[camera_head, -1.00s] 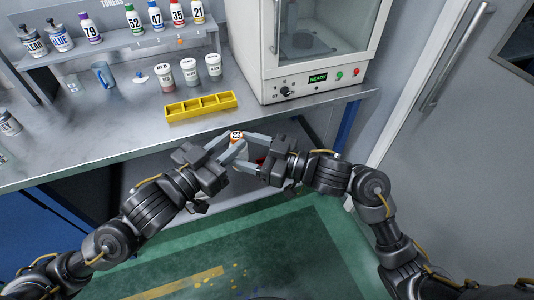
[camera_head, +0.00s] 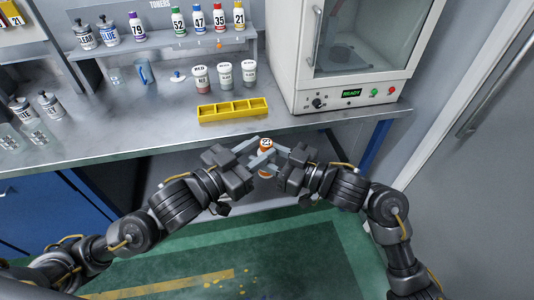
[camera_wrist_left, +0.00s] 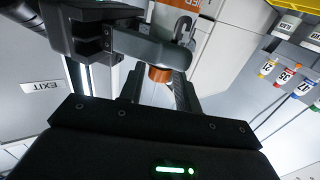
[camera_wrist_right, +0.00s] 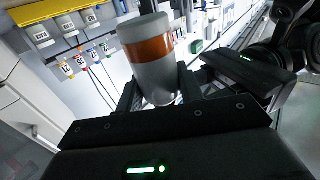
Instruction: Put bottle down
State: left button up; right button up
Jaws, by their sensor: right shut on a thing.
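A small white bottle with orange parts and a number on its cap (camera_head: 266,158) is held in the air in front of the bench. My right gripper (camera_head: 277,155) is shut on it; the right wrist view shows the white bottle with its orange band (camera_wrist_right: 149,48) between the fingers. My left gripper (camera_head: 253,150) is open at the bottle's left side, its fingers very near the bottle. In the left wrist view an orange part (camera_wrist_left: 160,74) shows behind a finger of my right gripper. Whether the left fingers touch the bottle cannot be told.
The steel bench (camera_head: 140,128) has clear room at its front. A yellow compartment tray (camera_head: 232,110), apparently empty, sits near its edge. RED and other labelled jars (camera_head: 200,78) stand behind it. Numbered toner bottles line the shelf (camera_head: 170,43). A glass-doored machine (camera_head: 350,72) stands at right.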

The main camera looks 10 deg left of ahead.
pick_arm(q)
jog(key=o, duration=0.3)
